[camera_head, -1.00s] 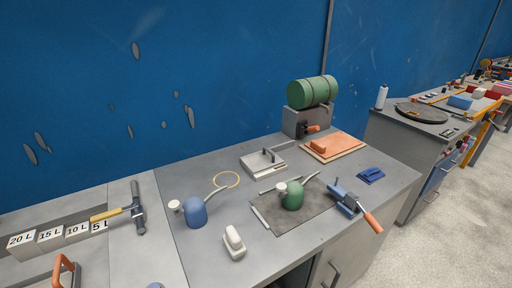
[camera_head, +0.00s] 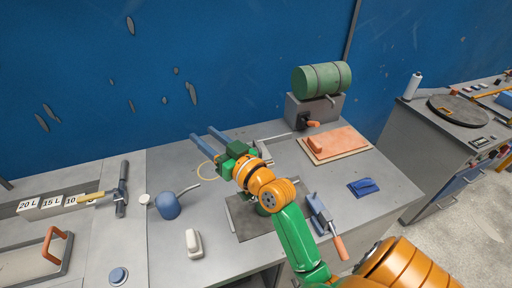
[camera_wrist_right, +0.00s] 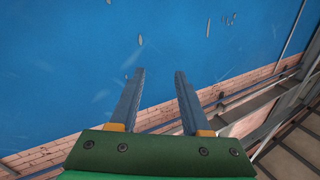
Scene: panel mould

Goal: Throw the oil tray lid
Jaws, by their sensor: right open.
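My right gripper (camera_head: 202,133) reaches in from the lower right over the workbench, its two blue-grey fingers pointing to the back left. In the right wrist view its fingers (camera_wrist_right: 159,72) are spread with nothing between them, facing the blue wall. A pale square tray-like piece with a dark handle, possibly the oil tray with its lid, showed on the bench earlier. My right gripper and wrist now cover that spot, so I cannot tell how the lid sits. My left gripper is not in view.
A green drum (camera_head: 321,79), orange board (camera_head: 343,141), vise-like tool (camera_head: 319,213) and blue piece (camera_head: 363,187) stand right. The blue wall (camera_head: 250,55) rises behind.

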